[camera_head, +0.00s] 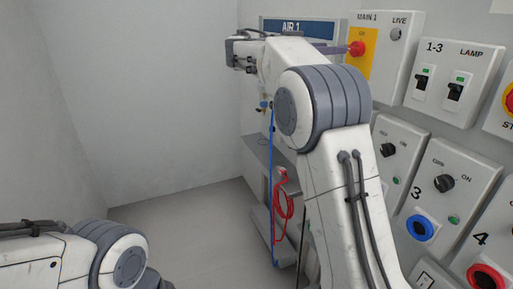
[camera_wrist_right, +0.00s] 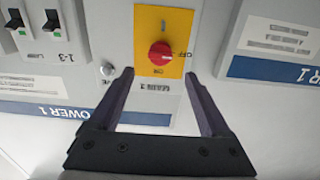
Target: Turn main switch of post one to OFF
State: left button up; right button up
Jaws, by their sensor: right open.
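The main switch is a red rotary knob (camera_head: 356,48) on a yellow plate of the box labelled MAIN 1. In the right wrist view, which shows the panel upside down, the red knob (camera_wrist_right: 160,54) has ON printed below it and OFF to its right. I cannot clearly tell which mark it points to. My right gripper (camera_head: 338,49) is open with its fingers reaching toward the knob. In the wrist view its fingertips (camera_wrist_right: 157,74) are spread to either side, with the knob ahead between them and no clear contact. My left gripper is out of view; only my left arm shows.
A round LIVE fitting (camera_head: 396,34) sits beside the knob. To the right are the 1-3 and LAMP breakers (camera_head: 438,85). Lower boxes carry black ON switches and coloured sockets. A red coiled cable (camera_head: 283,200) hangs below. The floor at left is clear.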

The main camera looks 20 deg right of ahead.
jog(key=s+a+f+n+t+y+p, duration=0.1)
jog(key=s+a+f+n+y, duration=0.3)
jog(key=a+f+n, duration=0.3)
jog(key=s+a+f+n+t+y+p, duration=0.2)
jog(key=s+a+f+n+y, duration=0.3)
jog(key=a+f, duration=0.6)
jog(key=a+n+y, duration=0.2)
jog(key=a+n, duration=0.1)
jog(key=shift+s+a+f, duration=0.15)
jog(key=shift+a, duration=0.15)
jog(key=s+a+f+n+g+y+p, duration=0.1)
jog(key=s+a+f+n+y, duration=0.1)
jog(key=s, duration=0.6)
jog(key=s+a+f+n+g+y, duration=0.1)
jog(key=s+a+f+n+y, duration=0.2)
jog(key=s+a+f, duration=0.3)
jog(key=s+a+f+n+g+y+p, duration=0.1)
jog(key=s+a+f+n+g+y, duration=0.1)
jog(key=s, duration=1)
jog(key=a+f+n+y, duration=0.1)
jog(key=a+f+n, duration=0.1)
jog(key=a, duration=0.1)
jog(key=shift+n+p, duration=0.3)
